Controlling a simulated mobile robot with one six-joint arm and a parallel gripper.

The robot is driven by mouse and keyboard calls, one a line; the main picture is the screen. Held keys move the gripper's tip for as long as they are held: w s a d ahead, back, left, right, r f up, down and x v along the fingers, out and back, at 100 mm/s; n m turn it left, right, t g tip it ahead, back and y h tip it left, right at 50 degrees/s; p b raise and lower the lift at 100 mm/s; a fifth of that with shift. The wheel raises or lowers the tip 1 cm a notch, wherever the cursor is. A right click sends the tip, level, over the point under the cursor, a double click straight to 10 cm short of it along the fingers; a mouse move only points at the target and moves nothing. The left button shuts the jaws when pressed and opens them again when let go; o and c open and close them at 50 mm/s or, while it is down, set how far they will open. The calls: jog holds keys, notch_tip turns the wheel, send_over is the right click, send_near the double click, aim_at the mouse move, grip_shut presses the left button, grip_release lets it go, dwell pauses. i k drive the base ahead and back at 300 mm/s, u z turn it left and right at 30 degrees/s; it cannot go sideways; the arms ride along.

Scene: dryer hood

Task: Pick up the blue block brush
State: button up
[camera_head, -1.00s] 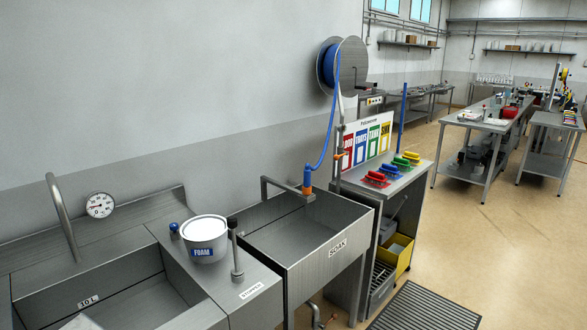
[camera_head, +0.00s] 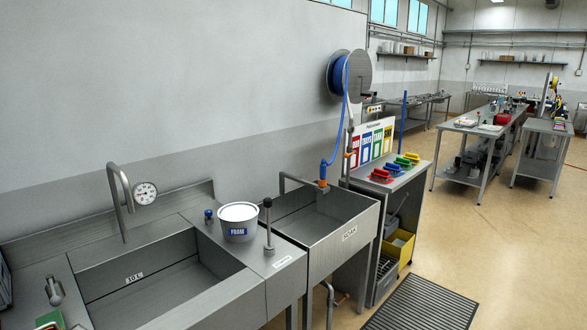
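The blue block brush (camera_head: 392,168) lies on the steel cabinet top below the coloured sign board, right of the sinks. It sits in a row between a red brush (camera_head: 380,175) and a green brush (camera_head: 402,161), with a yellow brush (camera_head: 412,156) at the far end. All look small from here. My gripper is not in view.
A hose reel (camera_head: 348,75) hangs above. A dark floor mat (camera_head: 424,303) lies before the cabinet. Open floor lies to the right.

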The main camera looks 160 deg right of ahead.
aim_at(395, 169)
jog(key=i, duration=0.2)
jog(key=u, duration=0.2)
jog(key=k, duration=0.2)
jog(key=z, duration=3.3)
jog(key=k, duration=0.3)
jog(key=z, duration=1.9)
